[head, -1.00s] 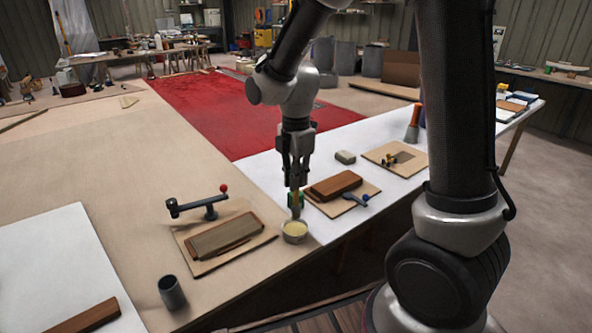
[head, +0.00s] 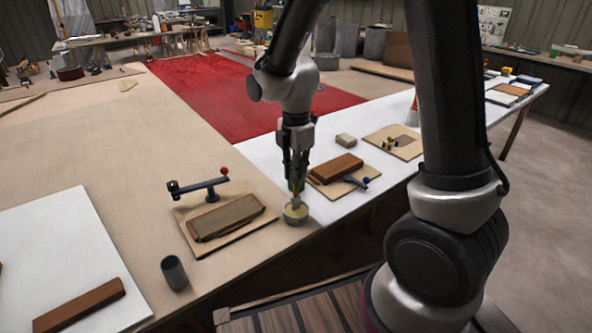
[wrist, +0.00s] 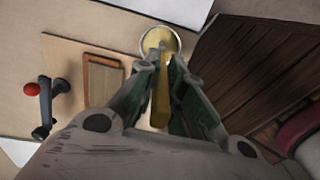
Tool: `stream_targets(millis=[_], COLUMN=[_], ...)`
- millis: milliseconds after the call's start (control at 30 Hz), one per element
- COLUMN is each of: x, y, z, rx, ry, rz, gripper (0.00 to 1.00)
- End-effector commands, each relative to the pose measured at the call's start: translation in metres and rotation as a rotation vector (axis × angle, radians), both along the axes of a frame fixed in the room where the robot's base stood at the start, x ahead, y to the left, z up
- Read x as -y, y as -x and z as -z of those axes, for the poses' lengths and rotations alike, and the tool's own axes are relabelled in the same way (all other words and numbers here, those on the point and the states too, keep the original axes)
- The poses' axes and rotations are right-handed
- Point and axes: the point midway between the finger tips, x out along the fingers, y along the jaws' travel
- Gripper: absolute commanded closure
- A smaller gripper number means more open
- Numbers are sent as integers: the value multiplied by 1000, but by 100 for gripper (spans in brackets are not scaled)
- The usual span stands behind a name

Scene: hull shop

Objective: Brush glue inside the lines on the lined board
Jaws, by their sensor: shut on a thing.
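My gripper (head: 297,182) is shut on a brush and points straight down over the glue pot. The brush (wrist: 160,100) has a yellow handle, and its lower end reaches into the pot. The glue pot (head: 295,219) is a small round grey tin with pale yellow contents, near the table's front edge; it also shows in the wrist view (wrist: 176,39). A tan board (head: 193,244) left of the pot carries an olive-brown block. Another tan board (head: 345,191) right of it carries a red-brown block. I cannot make out lines on either.
A lever clamp with a red knob (head: 205,187) stands behind the left board. A grey cup (head: 174,273) stands near the front edge. A white sheet (head: 45,235) with a brown block lies at left. The table middle is clear.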

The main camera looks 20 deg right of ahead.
Motion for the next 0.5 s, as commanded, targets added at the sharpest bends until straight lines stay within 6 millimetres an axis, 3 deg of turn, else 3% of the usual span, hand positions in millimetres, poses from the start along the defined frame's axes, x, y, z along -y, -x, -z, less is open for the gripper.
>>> stream_targets(millis=[500], x=[0], y=[0], z=[4], rx=[0], ry=[0], rz=[0], gripper=[100])
